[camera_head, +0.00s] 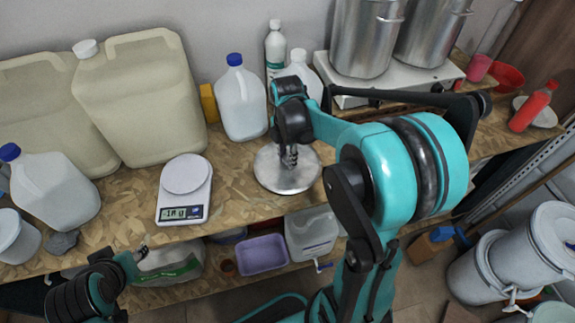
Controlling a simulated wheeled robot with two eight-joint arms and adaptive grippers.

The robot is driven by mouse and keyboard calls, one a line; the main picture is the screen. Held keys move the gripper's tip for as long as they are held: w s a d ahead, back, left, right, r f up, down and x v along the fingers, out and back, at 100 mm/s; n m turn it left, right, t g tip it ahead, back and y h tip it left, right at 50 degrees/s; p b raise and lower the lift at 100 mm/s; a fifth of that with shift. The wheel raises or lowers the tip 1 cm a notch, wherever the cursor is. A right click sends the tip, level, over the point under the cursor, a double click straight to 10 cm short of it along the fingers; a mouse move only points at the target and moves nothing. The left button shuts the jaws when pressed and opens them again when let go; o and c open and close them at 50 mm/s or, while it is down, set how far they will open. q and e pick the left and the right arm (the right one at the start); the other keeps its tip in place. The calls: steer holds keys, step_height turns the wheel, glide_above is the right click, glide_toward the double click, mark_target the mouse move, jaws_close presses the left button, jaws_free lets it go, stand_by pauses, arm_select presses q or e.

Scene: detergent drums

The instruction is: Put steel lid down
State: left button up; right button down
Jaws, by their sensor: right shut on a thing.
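The steel lid (300,178) is a round shiny disc at the middle of the wooden worktop, near its front edge. My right gripper (289,160) points down over the lid's centre and is shut on the lid, its fingers at the knob. The knob itself is hidden by the fingers. The lid looks level and at or just above the worktop; I cannot tell whether it touches. My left gripper (138,254) is low at the left, in front of the worktop's edge, far from the lid; its finger gap is too small to make out.
A white scale (184,190) stands left of the lid. Jugs, including a blue-capped one (241,103), stand behind. Steel pots (366,40) sit on a white hob (420,80) at back right. A purple tub (262,254) is on the shelf below. Worktop between scale and lid is clear.

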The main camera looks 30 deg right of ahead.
mark_target(287, 164)
step_height(287, 164, down, 4)
steer(key=shift+r+b, duration=0.15)
steer(key=shift+b, duration=0.4)
steer(key=c, duration=1.2)
jaws_free()
